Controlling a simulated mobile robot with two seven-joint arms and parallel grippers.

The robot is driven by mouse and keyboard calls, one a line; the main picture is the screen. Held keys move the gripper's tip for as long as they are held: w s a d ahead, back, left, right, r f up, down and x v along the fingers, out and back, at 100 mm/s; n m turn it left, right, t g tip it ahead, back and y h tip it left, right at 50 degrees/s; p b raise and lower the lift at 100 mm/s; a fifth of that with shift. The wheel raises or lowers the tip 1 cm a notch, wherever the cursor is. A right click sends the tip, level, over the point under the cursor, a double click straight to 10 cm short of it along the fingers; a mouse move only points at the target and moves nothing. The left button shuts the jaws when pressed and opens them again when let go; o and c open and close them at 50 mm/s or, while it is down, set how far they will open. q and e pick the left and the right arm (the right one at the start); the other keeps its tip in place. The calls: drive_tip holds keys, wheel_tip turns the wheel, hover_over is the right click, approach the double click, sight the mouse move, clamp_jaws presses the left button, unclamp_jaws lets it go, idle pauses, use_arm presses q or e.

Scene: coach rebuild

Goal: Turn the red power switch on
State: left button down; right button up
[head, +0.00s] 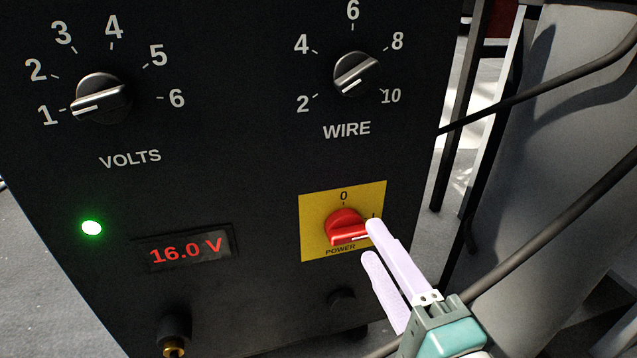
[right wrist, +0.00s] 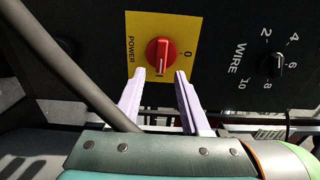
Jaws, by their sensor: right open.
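The red power switch (head: 345,222) is a round knob on a yellow plate (head: 314,240) marked 0 at the top and POWER below. Its white pointer line is turned to the right, toward the I mark, away from 0. The knob also shows in the right wrist view (right wrist: 161,55), with its line pointing down toward my gripper. My right gripper (head: 370,242) is open at the right of the knob. In the right wrist view its fingertips (right wrist: 160,75) are apart, just below the knob, with nothing between them. My left gripper is not in view.
A green lamp (head: 92,228) is lit and a display (head: 188,249) reads 16.0 V. The VOLTS knob (head: 100,98) and WIRE knob (head: 356,74) are higher on the black panel. A dark cable (head: 560,215) runs at the right, close to my right gripper.

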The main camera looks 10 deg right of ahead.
drive_tip(key=s+p, duration=0.2)
drive_tip(key=s, duration=0.6)
drive_tip(key=shift+s+d, duration=0.15)
drive_tip(key=a+r+n+g+y+p, duration=0.3)
drive_tip(key=r+n+p, duration=0.3)
drive_tip(key=r+p, duration=1)
drive_tip(key=a+r+n+g+y+p, duration=0.2)
drive_tip(key=a+r+n+g+p, duration=0.3)
drive_tip(key=r+p, duration=1.05)
drive_tip(key=s+d+r+n+g+h+p, duration=0.2)
drive_tip(key=s+d+r+n+p, duration=0.15)
drive_tip(key=r+p, duration=0.75)
drive_tip(key=s+d+r+n+g+h+p, duration=0.1)
drive_tip(key=s+d+r+n+g+p, duration=0.3)
drive_tip(key=r+p, duration=0.7)
drive_tip(key=s+d+r+n+h+p, duration=0.15)
drive_tip(key=d+r+p, duration=0.35)
drive_tip(key=r+p, duration=0.55)
wheel_tip(320, 180, up, 37)
drive_tip(key=s+p, duration=0.1)
drive_tip(key=p, duration=3.5)
drive_tip(key=shift+h, duration=0.45)
